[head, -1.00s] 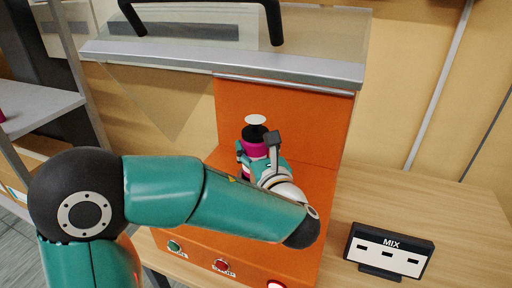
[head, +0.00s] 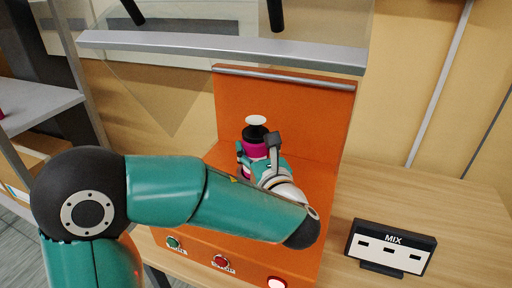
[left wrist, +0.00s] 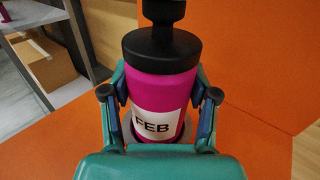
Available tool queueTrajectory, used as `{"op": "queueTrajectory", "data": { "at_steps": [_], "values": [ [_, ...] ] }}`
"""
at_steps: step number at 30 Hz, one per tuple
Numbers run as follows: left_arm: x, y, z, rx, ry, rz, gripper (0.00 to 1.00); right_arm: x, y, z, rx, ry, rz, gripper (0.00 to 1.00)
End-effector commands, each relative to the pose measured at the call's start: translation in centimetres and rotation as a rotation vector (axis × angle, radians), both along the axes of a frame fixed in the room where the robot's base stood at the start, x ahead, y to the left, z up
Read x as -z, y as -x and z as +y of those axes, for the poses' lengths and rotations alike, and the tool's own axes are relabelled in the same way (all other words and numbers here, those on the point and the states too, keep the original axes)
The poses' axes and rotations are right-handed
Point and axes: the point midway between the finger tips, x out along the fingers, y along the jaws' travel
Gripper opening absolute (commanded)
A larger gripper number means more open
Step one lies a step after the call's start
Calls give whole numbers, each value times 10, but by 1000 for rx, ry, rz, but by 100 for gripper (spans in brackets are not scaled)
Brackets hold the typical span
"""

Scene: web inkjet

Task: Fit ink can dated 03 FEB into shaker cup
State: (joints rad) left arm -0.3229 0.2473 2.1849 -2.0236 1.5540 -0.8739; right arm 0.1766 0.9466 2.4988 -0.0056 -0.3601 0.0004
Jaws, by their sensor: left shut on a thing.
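The magenta ink can (left wrist: 160,85) has a black cap and a white label; "FEB" is readable in the left wrist view, and the rest of the label is hidden. It stands upright in the orange machine, also seen in the head view (head: 254,151). My left gripper (left wrist: 160,105) is shut on the can, a finger on each side; in the head view it (head: 260,160) is partly hidden by my arm. A round rim (left wrist: 133,131) shows around the can's base, probably the shaker cup; how deep the can sits cannot be told. My right gripper is not in view.
The orange machine (head: 285,105) has a back wall and a raised clear cover with a metal edge (head: 220,47) above. Buttons (head: 221,262) line its front. A MIX sign (head: 390,248) stands on the wooden table at right. A grey shelf (head: 35,108) is at left.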

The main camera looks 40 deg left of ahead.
Motion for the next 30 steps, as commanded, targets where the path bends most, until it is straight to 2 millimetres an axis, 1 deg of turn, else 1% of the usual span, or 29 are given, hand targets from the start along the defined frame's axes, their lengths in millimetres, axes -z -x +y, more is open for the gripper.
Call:
{"op": "queueTrajectory", "data": {
  "at_steps": [30],
  "values": [
    [26, 0, 0, 0, -2, -1, 8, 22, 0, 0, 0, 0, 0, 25]
  ]
}}
